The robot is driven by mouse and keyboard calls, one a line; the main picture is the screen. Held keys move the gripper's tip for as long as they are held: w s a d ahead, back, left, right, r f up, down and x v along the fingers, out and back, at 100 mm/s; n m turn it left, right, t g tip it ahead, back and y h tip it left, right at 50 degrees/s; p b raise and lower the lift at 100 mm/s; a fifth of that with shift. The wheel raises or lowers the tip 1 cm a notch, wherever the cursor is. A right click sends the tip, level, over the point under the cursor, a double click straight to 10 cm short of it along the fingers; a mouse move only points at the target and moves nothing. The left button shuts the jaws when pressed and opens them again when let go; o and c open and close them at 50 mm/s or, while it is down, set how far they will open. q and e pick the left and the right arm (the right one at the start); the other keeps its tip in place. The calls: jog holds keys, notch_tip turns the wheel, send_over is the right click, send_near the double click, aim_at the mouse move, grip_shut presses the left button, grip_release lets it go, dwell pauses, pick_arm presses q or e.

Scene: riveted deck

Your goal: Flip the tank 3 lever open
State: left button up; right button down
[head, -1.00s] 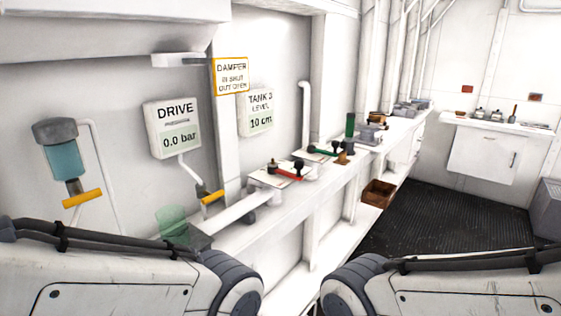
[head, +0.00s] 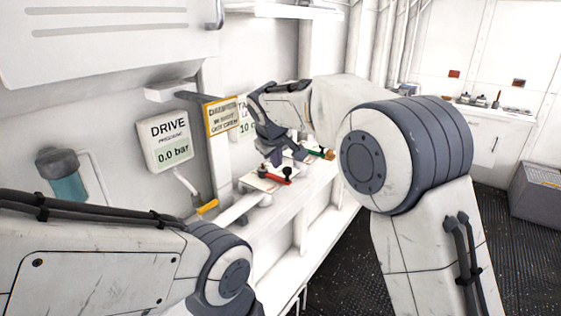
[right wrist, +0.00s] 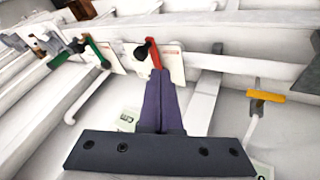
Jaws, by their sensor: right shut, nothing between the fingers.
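A red lever (head: 276,179) with a black knob lies on a white plate on the ledge. It also shows in the right wrist view (right wrist: 155,54). A green lever (right wrist: 96,52) on a similar plate is farther left there; in the head view it is partly hidden behind my right arm. I cannot read which lever belongs to tank 3. The tank 3 gauge (head: 244,128) is mostly covered by a sign and my arm. My right gripper (head: 280,158) is shut and empty above the red lever; its fingertips (right wrist: 160,76) appear close to it, contact unclear. My left gripper is out of view.
The drive gauge (head: 168,138) reads 0.0 bar. The damper sign (head: 222,117) juts out on the wall. A yellow-handled valve (head: 207,206) sits left of the red lever. A grey box (head: 537,192) stands on the dark floor at right.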

jog(key=shift+w+d+r, duration=0.15)
jog(key=shift+w+r, duration=0.2)
jog(key=shift+w, duration=0.35)
jog(key=p+x, duration=0.3)
jog(key=x, duration=0.7)
jog(key=shift+p, duration=0.35)
jog(key=shift+w, duration=0.1)
